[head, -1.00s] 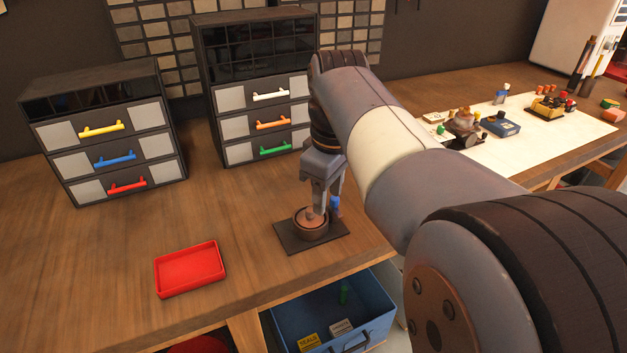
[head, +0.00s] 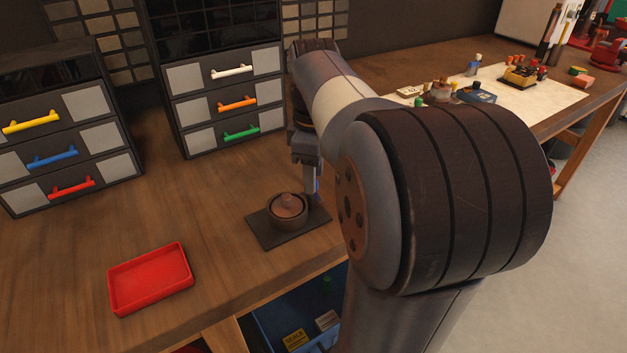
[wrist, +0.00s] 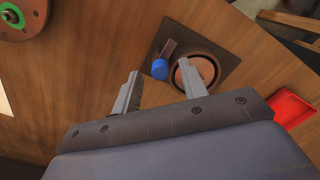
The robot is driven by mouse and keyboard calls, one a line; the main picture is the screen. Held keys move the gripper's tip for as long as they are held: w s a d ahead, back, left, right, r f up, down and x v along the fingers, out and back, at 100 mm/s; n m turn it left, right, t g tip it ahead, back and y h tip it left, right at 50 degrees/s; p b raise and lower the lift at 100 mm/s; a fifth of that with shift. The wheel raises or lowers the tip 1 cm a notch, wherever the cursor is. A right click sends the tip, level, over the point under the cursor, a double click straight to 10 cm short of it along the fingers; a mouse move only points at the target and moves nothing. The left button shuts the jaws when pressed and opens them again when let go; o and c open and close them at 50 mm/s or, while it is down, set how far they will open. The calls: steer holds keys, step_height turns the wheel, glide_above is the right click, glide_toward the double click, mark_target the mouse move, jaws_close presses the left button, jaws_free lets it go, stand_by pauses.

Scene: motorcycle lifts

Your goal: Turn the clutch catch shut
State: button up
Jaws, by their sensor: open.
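A round brown lidded housing (head: 288,208) with a knob on its lid sits on a dark square plate (head: 268,234) on the bench. In the wrist view the housing (wrist: 197,71) lies just beyond my right finger. A short dark bar with a blue knob (wrist: 160,69), seemingly the catch, stands beside it on the plate (wrist: 222,58). In the head view only a little of the blue knob (head: 317,185) shows by my fingers. My gripper (wrist: 158,72) is open and empty, its fingertips spread either side of the blue knob in the picture; contact cannot be told.
A red tray (head: 150,278) lies left of the plate. Drawer cabinets (head: 222,90) stand behind. A blue bin (head: 270,335) is below the bench edge. A disc with a green ring (wrist: 14,14) shows in the wrist view. Bare bench lies between the tray and cabinets.

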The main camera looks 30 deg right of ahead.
steer(key=shift+f, duration=0.8)
steer(key=shift+c, duration=0.3)
jaws_close()
